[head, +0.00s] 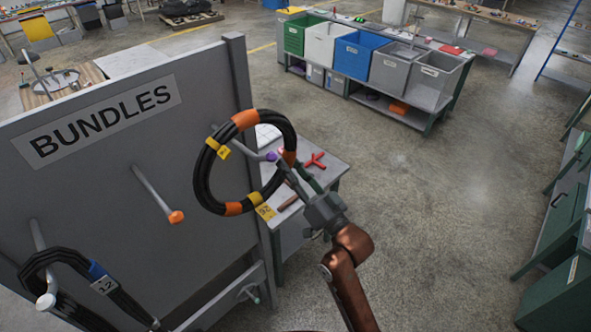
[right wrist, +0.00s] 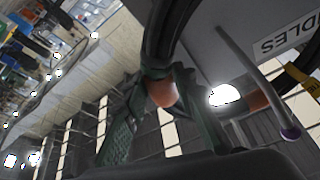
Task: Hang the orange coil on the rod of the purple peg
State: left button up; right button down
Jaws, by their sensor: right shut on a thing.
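The orange coil (head: 203,178) is a black hose ring with orange bands and yellow tags. My right gripper (head: 286,169) is shut on its right side, at an orange band, and holds it upright in front of the board's right edge. The same band (right wrist: 163,92) shows between the fingers in the right wrist view. The purple peg's grey rod (head: 249,156) shows inside the ring's outline in the head view, its purple tip near the gripper. The rod (right wrist: 252,80) also shows in the right wrist view. I cannot tell whether the tip is through the ring. My left gripper is out of view.
The grey board (head: 110,200) labelled BUNDLES carries an orange-tipped peg (head: 155,193) left of the coil. A blue-banded black bundle (head: 70,262) hangs at lower left. A side table (head: 325,172) with a red valve-like piece stands behind the gripper. Open floor lies to the right.

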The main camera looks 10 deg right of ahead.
jog(key=shift+w+a+f+b, duration=0.15)
jog(key=shift+w+f+b, duration=0.1)
jog(key=shift+f, duration=0.3)
jog(key=shift+w+a+f+b, duration=0.2)
jog(key=shift+f+b, duration=0.1)
jog(key=shift+f, duration=0.2)
jog(key=shift+w+a+f+b, duration=0.15)
jog(key=shift+w+f+b, duration=0.1)
jog(key=shift+f, duration=0.3)
